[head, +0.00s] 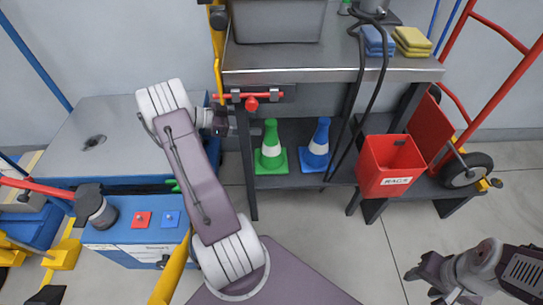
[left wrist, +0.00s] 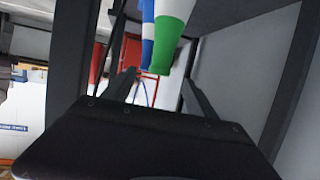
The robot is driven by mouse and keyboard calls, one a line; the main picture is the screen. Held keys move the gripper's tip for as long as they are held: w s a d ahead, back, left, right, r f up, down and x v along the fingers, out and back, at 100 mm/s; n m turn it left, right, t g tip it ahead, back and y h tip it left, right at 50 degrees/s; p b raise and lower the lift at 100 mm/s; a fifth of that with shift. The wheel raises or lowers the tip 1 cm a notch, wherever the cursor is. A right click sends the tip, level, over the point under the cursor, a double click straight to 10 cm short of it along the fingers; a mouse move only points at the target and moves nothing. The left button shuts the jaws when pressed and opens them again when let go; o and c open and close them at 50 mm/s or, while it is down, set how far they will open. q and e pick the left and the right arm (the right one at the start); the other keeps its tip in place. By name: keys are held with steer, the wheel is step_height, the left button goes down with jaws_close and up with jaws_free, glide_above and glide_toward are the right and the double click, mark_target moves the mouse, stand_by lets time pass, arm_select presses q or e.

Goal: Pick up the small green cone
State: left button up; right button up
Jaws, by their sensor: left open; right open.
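The small green cone (head: 271,146) has a white band and stands upright on the lower shelf of the metal bench. The blue cone (head: 317,146), also white-banded, stands just right of it. My left gripper (head: 236,124) is open and empty, left of the green cone near the bench's front left leg, apart from the cone. In the left wrist view, the green cone (left wrist: 170,45) appears tip down ahead of the open fingers, with the blue cone (left wrist: 147,35) beside it. My right gripper (head: 421,277) is open and empty, low at the right over the floor.
A red bin (head: 391,167) sits right of the cones, below the benchtop (head: 300,62). A red valve handle (head: 251,103) hangs at the bench's front edge, close above my left gripper. A black hose (head: 372,95) droops before the shelf. A blue-sided cabinet (head: 115,142) stands left.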

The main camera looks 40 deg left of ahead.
mark_target(271, 133)
arm_select(q)
steer(key=w+d+f+b, duration=0.1)
steer(key=f, duration=0.1)
steer(key=w+d+f+b, duration=0.1)
steer(key=w+f+b, duration=0.1)
steer(key=w+d+f+b, duration=0.2)
steer(key=f, duration=0.1)
steer(key=shift+w+d, duration=0.2)
steer(key=shift+w, duration=0.05)
steer(key=shift+r, duration=0.1)
arm_select(e)
step_height(271, 133, down, 6)
arm_select(q)
jaws_close()
arm_select(e)
steer(key=shift+f, duration=0.1)
